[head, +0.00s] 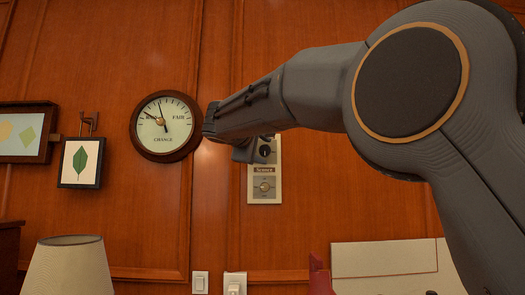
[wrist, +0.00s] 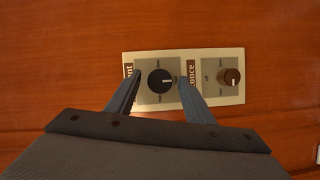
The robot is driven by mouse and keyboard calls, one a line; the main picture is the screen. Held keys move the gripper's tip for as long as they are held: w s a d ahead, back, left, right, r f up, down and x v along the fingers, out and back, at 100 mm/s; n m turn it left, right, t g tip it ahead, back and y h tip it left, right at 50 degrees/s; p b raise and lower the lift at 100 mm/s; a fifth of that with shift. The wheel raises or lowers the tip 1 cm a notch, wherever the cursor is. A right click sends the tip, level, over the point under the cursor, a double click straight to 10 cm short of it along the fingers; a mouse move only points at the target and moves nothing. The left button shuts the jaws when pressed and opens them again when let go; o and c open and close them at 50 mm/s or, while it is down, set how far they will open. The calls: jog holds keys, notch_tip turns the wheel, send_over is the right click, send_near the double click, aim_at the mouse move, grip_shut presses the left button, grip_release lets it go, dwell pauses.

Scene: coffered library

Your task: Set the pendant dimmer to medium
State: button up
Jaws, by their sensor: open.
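The pendant dimmer is a round black knob (wrist: 161,81) with a pale mark, on a grey square plate. In the wrist view the mark appears to point right, toward the other knob. Its label shows only in part behind a finger, and the small setting words are too blurred to read. In the head view the same knob (head: 265,151) is partly hidden by my gripper (head: 248,150). In the wrist view my gripper (wrist: 160,79) is open, with one finger on each side of the black knob. I cannot tell whether the fingers touch it.
Both knobs share a cream panel (wrist: 190,54). The brown sconce knob (wrist: 230,78) sits beside the right finger. A round dial (head: 165,126) hangs left of my gripper, above two wall switches (head: 235,284). A framed leaf (head: 81,162) and a lampshade (head: 67,270) are further left.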

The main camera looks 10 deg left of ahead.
jog(key=shift+s, duration=0.1)
jog(key=s+a+b, duration=0.1)
jog(key=s, duration=0.6)
jog(key=shift+s+r, duration=0.25)
jog(key=shift+r, duration=0.05)
